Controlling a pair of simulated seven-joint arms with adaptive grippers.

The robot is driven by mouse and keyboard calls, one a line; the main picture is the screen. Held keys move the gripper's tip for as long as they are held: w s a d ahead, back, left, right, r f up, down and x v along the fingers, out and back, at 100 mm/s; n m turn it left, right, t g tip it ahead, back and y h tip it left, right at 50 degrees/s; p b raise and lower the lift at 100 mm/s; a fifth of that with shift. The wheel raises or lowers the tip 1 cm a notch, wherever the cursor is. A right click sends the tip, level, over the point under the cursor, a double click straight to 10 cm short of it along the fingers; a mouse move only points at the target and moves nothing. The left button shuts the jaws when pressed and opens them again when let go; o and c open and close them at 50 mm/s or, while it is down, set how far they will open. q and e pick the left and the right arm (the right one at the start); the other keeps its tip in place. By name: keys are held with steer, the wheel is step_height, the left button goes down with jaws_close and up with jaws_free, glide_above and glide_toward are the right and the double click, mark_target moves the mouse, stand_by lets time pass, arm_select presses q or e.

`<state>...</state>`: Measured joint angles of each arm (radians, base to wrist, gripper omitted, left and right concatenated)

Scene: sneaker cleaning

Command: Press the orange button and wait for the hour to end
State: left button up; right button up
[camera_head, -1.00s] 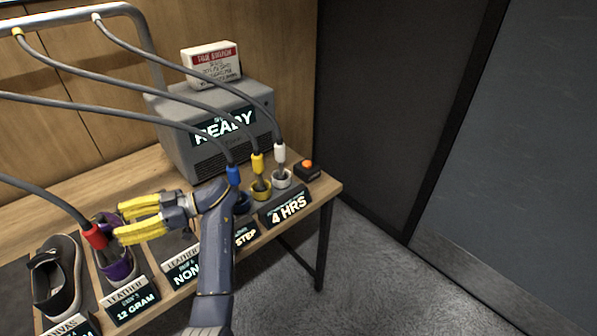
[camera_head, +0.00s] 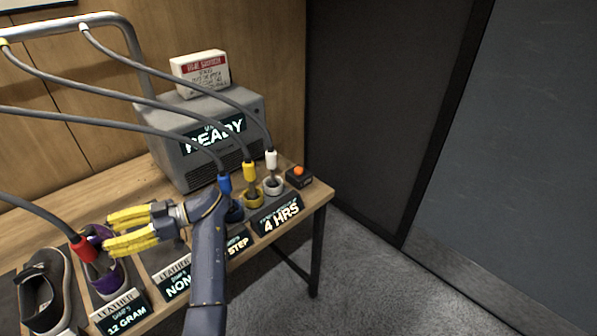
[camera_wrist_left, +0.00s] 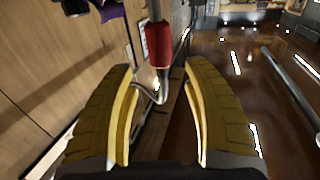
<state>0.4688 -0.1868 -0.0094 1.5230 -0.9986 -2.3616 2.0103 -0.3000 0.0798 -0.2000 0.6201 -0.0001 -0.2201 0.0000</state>
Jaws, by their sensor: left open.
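The orange button (camera_head: 298,171) sits on a small black box (camera_head: 300,181) at the table's right end, with nothing touching it. My left gripper (camera_head: 108,231), with yellow fingers, is open over the table's left part, well to the left of the button. Its fingertips point left, close to a red plug (camera_head: 82,249) at the purple shoe (camera_head: 107,275). In the left wrist view the red plug (camera_wrist_left: 158,45) appears just beyond the spread fingers (camera_wrist_left: 158,80). I cannot tell if they touch. A grey machine (camera_head: 205,165) shows "READY". My right gripper is not in view.
Blue (camera_head: 225,183), yellow (camera_head: 249,171) and white (camera_head: 271,160) plugs on cables stand in holders left of the button. A "4 HRS" sign (camera_head: 280,217) stands in front. A dark shoe (camera_head: 42,290) is at far left. Open floor lies right of the table.

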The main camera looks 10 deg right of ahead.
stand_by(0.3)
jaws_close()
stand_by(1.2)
